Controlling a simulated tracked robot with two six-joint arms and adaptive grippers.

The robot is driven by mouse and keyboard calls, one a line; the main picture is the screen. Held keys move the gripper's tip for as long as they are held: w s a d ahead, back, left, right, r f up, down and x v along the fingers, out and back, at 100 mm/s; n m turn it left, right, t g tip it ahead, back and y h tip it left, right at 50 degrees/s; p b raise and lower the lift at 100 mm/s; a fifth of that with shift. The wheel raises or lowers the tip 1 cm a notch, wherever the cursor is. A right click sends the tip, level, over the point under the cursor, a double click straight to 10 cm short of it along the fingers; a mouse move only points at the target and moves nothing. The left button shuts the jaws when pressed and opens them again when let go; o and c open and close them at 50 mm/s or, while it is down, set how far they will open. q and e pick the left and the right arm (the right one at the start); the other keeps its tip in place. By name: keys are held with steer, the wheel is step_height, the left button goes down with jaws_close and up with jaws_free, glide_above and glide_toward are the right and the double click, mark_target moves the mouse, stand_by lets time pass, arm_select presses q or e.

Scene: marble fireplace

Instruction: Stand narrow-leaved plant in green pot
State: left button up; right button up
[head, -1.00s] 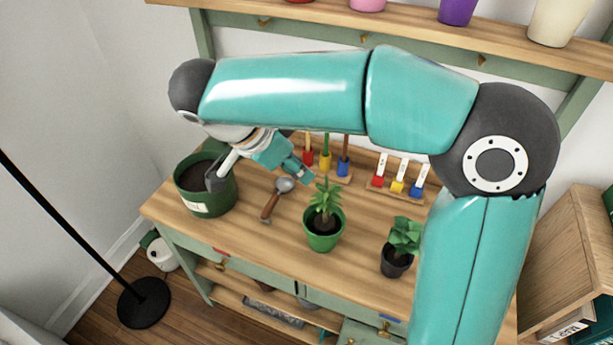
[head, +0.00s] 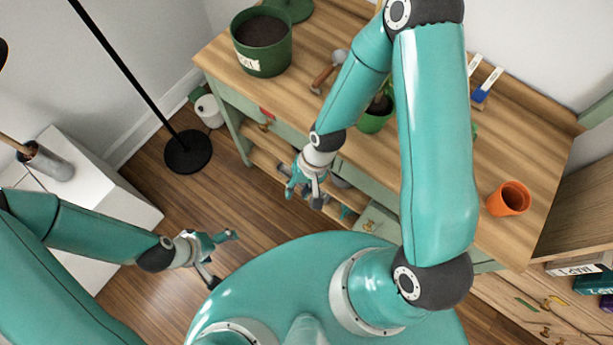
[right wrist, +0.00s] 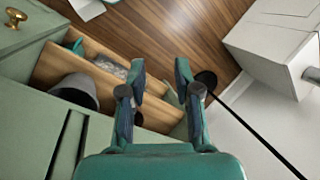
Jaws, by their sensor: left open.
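The smaller bright green pot (head: 375,120) stands on the wooden bench, mostly hidden behind my right arm. Dark soil shows in it, but the narrow-leaved plant's leaves are hidden. A larger dark green pot (head: 264,55) with a white label and soil, no plant in it, stands at the bench's left end. My right gripper (head: 304,200) is open and empty in front of the bench, below its top; the right wrist view shows its parted fingers (right wrist: 160,78) with nothing between them. My left gripper (head: 226,260) is open and empty over the floor, far from both pots.
An orange pot (head: 508,205) stands near the bench's right front. A trowel (head: 324,76) lies beside the large pot. A black lamp stand (head: 187,152) rises at left, near a white cabinet (head: 115,190).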

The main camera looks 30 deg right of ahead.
steer(key=shift+n+t, duration=0.6)
steer(key=shift+n, duration=0.3)
steer(key=s+f, duration=0.3)
steer(key=f, duration=0.1)
steer(key=shift+s+d, duration=0.3)
steer(key=shift+r, duration=0.1)
